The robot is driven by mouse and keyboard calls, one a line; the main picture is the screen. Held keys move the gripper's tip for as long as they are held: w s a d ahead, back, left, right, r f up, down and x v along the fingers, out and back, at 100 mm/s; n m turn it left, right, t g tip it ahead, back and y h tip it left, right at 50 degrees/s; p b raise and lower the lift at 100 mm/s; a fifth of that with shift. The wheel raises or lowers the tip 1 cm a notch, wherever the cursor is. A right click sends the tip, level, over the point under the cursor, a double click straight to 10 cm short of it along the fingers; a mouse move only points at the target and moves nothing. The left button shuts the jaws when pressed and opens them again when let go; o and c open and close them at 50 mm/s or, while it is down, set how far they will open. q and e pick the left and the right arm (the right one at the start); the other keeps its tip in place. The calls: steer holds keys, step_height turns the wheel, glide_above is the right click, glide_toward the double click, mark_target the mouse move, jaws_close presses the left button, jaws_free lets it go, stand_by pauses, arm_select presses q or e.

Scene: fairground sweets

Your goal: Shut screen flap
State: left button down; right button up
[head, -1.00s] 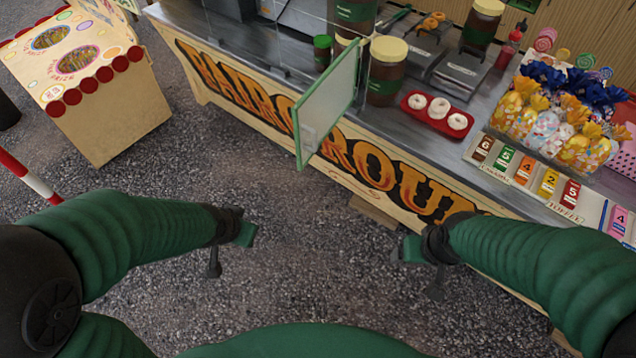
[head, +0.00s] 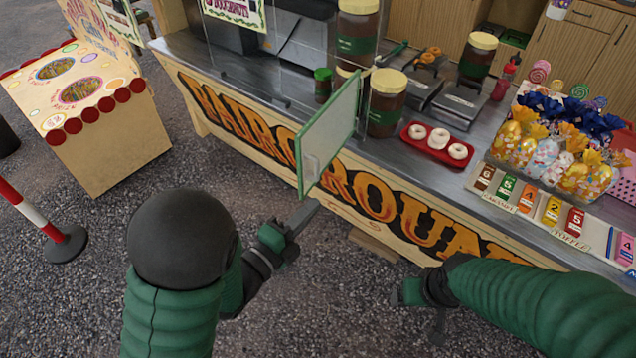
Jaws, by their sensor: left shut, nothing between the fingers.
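The screen flap (head: 333,135) is a clear pane with a pale green frame. It stands swung out from the counter's glass screen, over the counter's front edge, with a small pale handle (head: 312,167) low on its face. My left gripper (head: 308,212) is shut and empty, just below the flap's lower near corner; I cannot tell whether it touches the flap. My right gripper (head: 404,292) is low in front of the counter, apart from the flap; its fingers are too unclear to judge.
The counter (head: 455,205) has a lettered front. Jars (head: 386,102), a red tray of doughnuts (head: 447,151) and bagged sweets (head: 560,140) stand on it. A sweet-box stall (head: 110,130) and a striped post (head: 30,210) stand at left. Gravel between is open.

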mark_target(318, 178)
arm_select(q)
steer(key=x, duration=1)
steer(key=a, duration=0.2)
steer(key=w+a, duration=0.1)
steer(key=a, duration=0.1)
steer(key=shift+r+p, duration=0.1)
steer(key=shift+p, duration=0.2)
